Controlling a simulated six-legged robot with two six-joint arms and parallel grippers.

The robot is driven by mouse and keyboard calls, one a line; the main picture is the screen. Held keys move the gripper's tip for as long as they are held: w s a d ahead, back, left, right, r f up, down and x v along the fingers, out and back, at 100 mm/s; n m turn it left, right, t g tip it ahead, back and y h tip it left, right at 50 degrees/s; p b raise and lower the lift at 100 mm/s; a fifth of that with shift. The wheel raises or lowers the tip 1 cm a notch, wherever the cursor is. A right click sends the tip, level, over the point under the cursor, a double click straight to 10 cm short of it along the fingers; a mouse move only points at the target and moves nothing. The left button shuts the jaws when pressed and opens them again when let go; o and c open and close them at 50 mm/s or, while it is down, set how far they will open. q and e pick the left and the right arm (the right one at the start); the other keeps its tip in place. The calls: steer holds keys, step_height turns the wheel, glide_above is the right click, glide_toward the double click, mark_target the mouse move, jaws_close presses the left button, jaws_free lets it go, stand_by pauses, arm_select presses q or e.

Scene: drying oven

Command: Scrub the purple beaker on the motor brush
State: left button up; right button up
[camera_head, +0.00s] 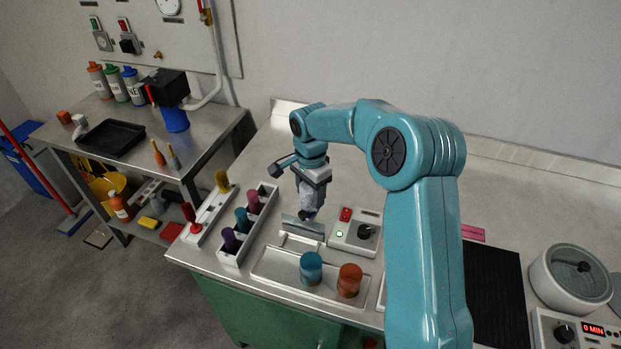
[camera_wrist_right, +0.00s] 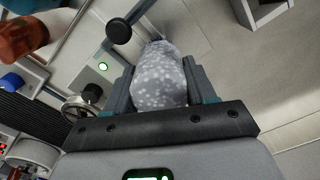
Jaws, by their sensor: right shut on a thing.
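My right gripper (camera_head: 314,178) reaches down from above at the back of the bench, beside the motor brush station. It is shut on a beaker (camera_head: 307,197) that looks grey with pale foam-like specks and a dark purplish lower end. The same speckled beaker fills the space between the fingers in the right wrist view (camera_wrist_right: 160,80). The station's control box (camera_head: 355,232) has a red button, a lit green button and a black knob. A low upright plate (camera_head: 302,227) stands to its left. The brush itself is hidden. My left gripper is out of view.
A teal beaker (camera_head: 311,268) and an orange beaker (camera_head: 349,280) stand on a shallow tray (camera_head: 268,268) in front. A white rack (camera_head: 228,259) at left holds purple, teal and maroon pieces. A black mat (camera_head: 494,295) and round pot (camera_head: 575,277) lie at right.

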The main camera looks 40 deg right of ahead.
steer(key=shift+r+p, duration=1.8)
steer(key=shift+r, duration=1.15)
steer(key=shift+f, duration=0.1)
